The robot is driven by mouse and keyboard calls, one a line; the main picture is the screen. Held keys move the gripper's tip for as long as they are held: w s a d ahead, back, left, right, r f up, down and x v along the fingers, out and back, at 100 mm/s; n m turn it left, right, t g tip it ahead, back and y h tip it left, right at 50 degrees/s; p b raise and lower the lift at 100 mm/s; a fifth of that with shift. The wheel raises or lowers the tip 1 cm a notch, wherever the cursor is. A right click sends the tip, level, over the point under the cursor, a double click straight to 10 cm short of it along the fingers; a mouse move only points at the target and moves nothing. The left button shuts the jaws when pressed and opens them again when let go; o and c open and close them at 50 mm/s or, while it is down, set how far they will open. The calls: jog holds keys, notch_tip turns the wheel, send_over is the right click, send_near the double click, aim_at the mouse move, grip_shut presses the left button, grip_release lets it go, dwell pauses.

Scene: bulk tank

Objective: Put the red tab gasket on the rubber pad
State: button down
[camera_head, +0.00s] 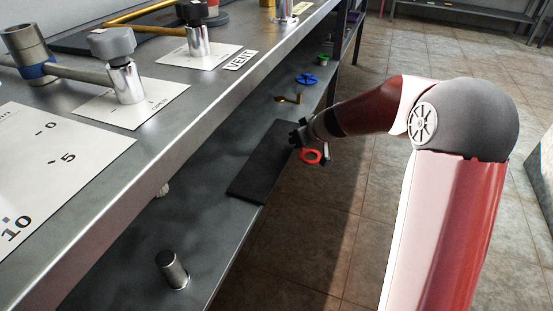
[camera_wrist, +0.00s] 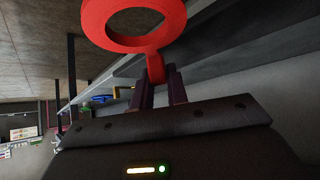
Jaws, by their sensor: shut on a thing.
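The red tab gasket (camera_head: 311,156) is a flat red ring with a short tab. In the wrist view the ring (camera_wrist: 92,22) is large at the top, and its tab runs down between my fingers. My gripper (camera_head: 304,142) is shut on the tab; its fingertips also show in the wrist view (camera_wrist: 157,82). The black rubber pad (camera_head: 262,165) lies on the lower shelf. In the head view the gasket appears at the pad's right edge, beyond the shelf's front edge. The gasket seems to be above the shelf level; the exact height cannot be told.
The lower shelf (camera_head: 205,215) also holds a metal cylinder (camera_head: 173,268) in front, and a brass piece (camera_head: 288,99), a blue part (camera_head: 306,79) and a green part (camera_head: 325,63) farther back. The upper steel top (camera_head: 190,110) overhangs on the left. Open tiled floor lies to the right.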

aim_at(263, 151)
jog(key=a+r+n, duration=0.1)
jog(key=a+n+g+y+b, duration=0.1)
jog(key=a, duration=0.1)
jog(key=a+r+b, duration=0.1)
jog(key=a, duration=0.1)
jog(key=shift+w+r+n, duration=0.35)
jog(key=shift+n, duration=0.05)
jog(key=s+a+r+n+g+y+b, duration=0.1)
jog(key=a+r+n+g+y+b, duration=0.1)
jog(key=a+r+n+g+b, duration=0.25)
jog(key=shift+t, duration=0.55)
jog(key=f, duration=0.5)
jog(key=a+f, duration=0.1)
jog(key=f, duration=0.2)
jog(key=shift+s+f, duration=0.15)
jog(key=shift+s, duration=0.05)
jog(key=shift+f, duration=0.15)
jog(key=c, duration=1.4)
grip_release()
